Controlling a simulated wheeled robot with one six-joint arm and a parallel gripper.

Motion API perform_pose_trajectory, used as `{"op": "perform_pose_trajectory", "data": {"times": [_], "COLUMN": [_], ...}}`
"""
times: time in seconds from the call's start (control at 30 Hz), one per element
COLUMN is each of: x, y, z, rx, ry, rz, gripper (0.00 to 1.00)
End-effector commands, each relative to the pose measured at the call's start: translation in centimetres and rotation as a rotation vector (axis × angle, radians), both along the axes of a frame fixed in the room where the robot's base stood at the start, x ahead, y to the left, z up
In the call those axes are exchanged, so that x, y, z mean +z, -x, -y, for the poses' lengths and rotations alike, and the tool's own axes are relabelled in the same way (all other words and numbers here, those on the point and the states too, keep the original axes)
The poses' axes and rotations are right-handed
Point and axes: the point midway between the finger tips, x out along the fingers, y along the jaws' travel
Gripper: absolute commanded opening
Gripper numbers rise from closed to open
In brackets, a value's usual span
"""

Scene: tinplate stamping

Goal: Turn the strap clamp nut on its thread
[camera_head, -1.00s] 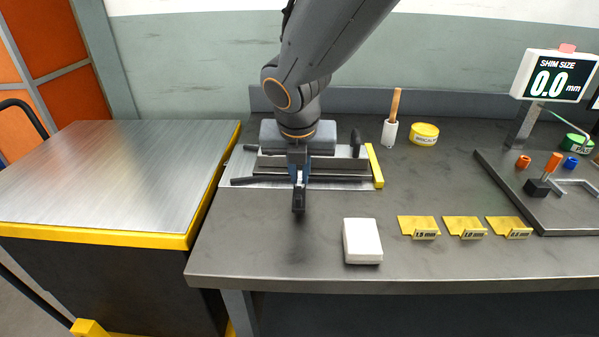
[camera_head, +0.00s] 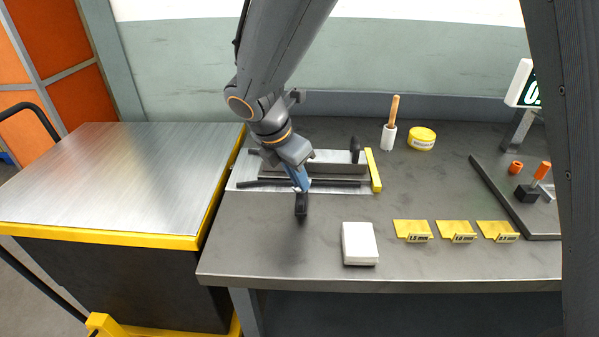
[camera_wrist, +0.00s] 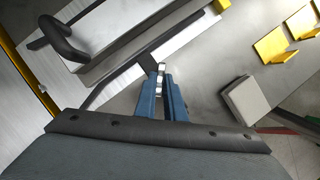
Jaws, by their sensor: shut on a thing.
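A flat metal plate (camera_head: 246,173) lies on the bench with a clamp on it: a long grey bar (camera_head: 325,169), a thin dark strap (camera_head: 335,184) along its front and a dark upright knob (camera_head: 355,146). My gripper (camera_head: 302,186) points down at the front edge of this plate, tilted. In the wrist view its two blue fingers (camera_wrist: 161,88) are closed around a small silvery piece (camera_wrist: 161,70) next to the strap, seemingly the strap clamp nut. The fingers hide most of it. A black block (camera_head: 301,206) shows just below the fingers in the head view.
A white block (camera_head: 360,243) and several yellow shims (camera_head: 412,229) lie to the front right. A yellow bar (camera_head: 373,170) edges the plate. A brush (camera_head: 389,125) and yellow tin (camera_head: 422,138) stand behind. A metal-topped cart (camera_head: 110,175) abuts the bench's left.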

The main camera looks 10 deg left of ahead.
Motion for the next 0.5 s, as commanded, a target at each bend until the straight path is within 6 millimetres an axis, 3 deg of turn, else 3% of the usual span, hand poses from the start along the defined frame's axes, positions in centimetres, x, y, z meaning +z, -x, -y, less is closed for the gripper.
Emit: {"op": "perform_pose_trajectory", "data": {"times": [0.5], "x": [0.15], "y": [-0.41], "z": [-0.37], "rx": [-0.491], "ry": [0.0], "rz": [-0.001], "gripper": [0.0]}}
